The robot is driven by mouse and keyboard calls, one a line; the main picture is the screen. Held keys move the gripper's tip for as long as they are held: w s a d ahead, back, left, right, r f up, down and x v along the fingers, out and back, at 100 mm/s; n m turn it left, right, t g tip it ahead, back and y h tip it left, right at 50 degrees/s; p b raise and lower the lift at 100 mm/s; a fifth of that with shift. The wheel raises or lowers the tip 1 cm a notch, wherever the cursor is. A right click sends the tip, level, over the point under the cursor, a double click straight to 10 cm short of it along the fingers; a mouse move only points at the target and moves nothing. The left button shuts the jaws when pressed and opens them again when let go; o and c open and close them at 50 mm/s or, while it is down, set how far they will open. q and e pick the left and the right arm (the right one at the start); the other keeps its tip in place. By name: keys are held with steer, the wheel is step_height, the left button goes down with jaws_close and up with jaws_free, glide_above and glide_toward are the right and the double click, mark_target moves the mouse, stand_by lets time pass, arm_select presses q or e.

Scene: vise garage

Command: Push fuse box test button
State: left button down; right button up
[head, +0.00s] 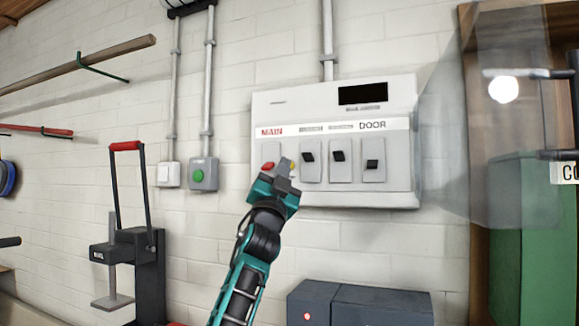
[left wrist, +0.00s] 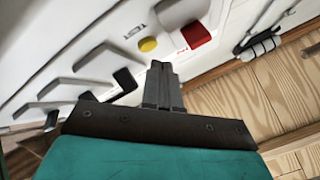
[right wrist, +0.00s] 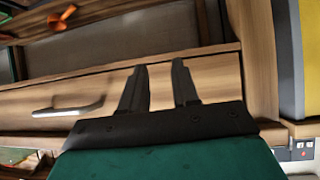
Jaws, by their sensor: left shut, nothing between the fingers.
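The white fuse box (head: 335,199) hangs on the brick wall in the head view, with black switches in a row. The yellow test button (left wrist: 148,45) and a red switch (left wrist: 197,34) show on its face in the left wrist view. My left gripper (left wrist: 162,68) is shut and empty, its tips close to the panel just below and beside the yellow button. I cannot tell whether they touch anything. In the head view, the left gripper (head: 285,166) covers part of the lower left of the box. My right gripper (right wrist: 158,75) is open and empty.
A transparent cover (head: 470,130) stands open at the right of the fuse box. A grey box with a green button (head: 203,174) is on the wall at left. A dark case (head: 380,305) sits below. A wooden drawer front (right wrist: 70,105) is near my right gripper.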

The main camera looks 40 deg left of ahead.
arm_select(q)
steer(key=s, duration=0.1)
steer(key=s+d, duration=0.1)
steer(key=s, duration=0.2)
steer(key=shift+s+d+p, duration=0.25)
steer(key=shift+s+p, duration=0.05)
steer(key=shift+s, duration=0.05)
stand_by(0.7)
